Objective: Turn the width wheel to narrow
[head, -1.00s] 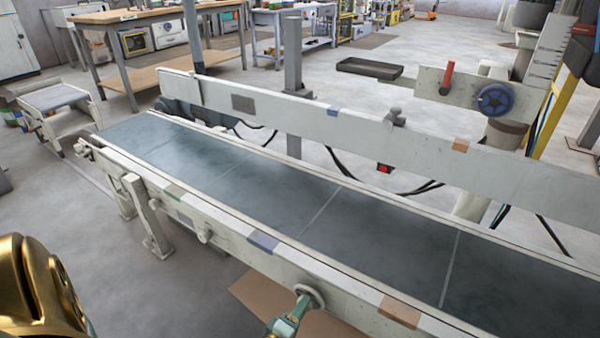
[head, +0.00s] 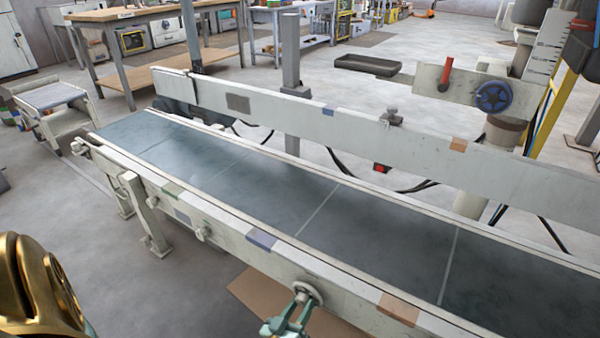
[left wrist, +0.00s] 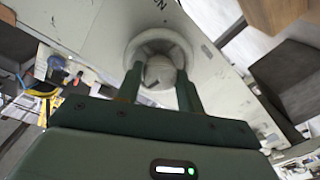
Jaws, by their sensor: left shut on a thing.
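A small pale grey wheel (head: 314,290) sits on the outer face of the conveyor's near side rail, low in the head view. In the left wrist view the round wheel (left wrist: 152,42) fills the top middle, with a hub at its centre. My left gripper (head: 299,300) comes up to it from below. Its two green fingers (left wrist: 160,74) stand on either side of the hub, shut on it. Any width scale or marking for this wheel cannot be read. My right gripper is not in view.
The dark conveyor belt (head: 270,190) runs diagonally behind the wheel, between two pale rails. A blue handwheel (head: 493,97) and red lever (head: 445,75) are on the far right. A brown sheet (head: 255,300) lies on the floor below the near rail.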

